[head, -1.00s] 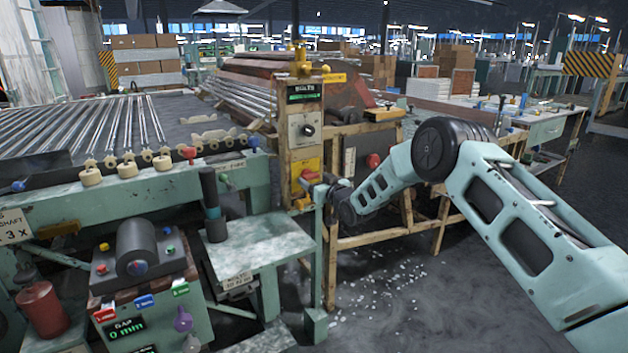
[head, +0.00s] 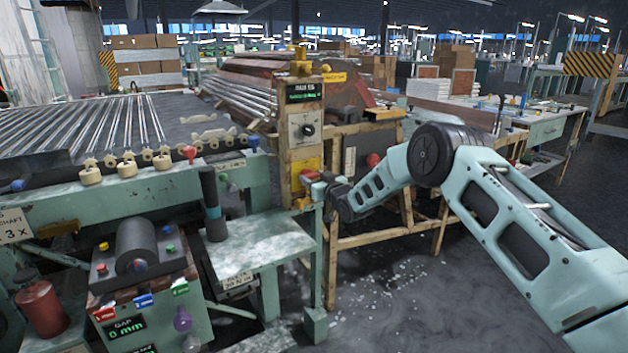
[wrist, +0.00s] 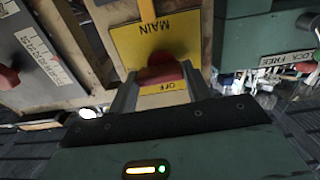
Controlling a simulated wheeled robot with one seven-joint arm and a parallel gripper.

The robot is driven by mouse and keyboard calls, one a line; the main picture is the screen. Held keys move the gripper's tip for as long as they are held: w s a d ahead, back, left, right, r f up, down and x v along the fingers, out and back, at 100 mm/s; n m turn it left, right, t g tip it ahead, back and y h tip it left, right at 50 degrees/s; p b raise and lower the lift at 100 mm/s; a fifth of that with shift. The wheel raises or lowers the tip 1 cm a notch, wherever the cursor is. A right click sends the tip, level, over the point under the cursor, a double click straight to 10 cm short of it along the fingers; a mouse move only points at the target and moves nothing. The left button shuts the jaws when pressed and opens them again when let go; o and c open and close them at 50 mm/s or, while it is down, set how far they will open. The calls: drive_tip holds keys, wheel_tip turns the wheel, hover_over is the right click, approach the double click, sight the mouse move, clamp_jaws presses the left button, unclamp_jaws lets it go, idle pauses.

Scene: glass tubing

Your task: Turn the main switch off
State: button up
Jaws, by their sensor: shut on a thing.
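The main switch is a yellow plate (wrist: 190,38) marked MAIN and OFF, with a red handle (wrist: 164,72). In the wrist view the handle sits between the fingers of my gripper (wrist: 160,84), close to the OFF label. My gripper is shut on the red handle. In the head view the yellow plate (head: 307,158) is on the front of a wooden-framed post, and my gripper (head: 315,186) reaches it from the right. The fingers and part of the handle are hard to make out there.
Above the plate are a black knob (head: 308,130) and a display box (head: 304,92). A green side table (head: 244,246) stands left of the post. A grey panel with a red knob (wrist: 8,76) is beside the plate.

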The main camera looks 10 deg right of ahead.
drive_tip(key=shift+f, duration=0.1)
drive_tip(key=n+b, duration=0.8)
drive_tip(key=shift+a+n, duration=0.15)
drive_tip(key=shift+n, duration=0.25)
drive_tip(key=n+b, duration=0.5)
drive_tip(key=shift+s+a+n+b, duration=0.1)
drive_tip(key=shift+n+b, duration=1.75)
drive_tip(key=shift+n, duration=0.15)
drive_tip(key=o, duration=1)
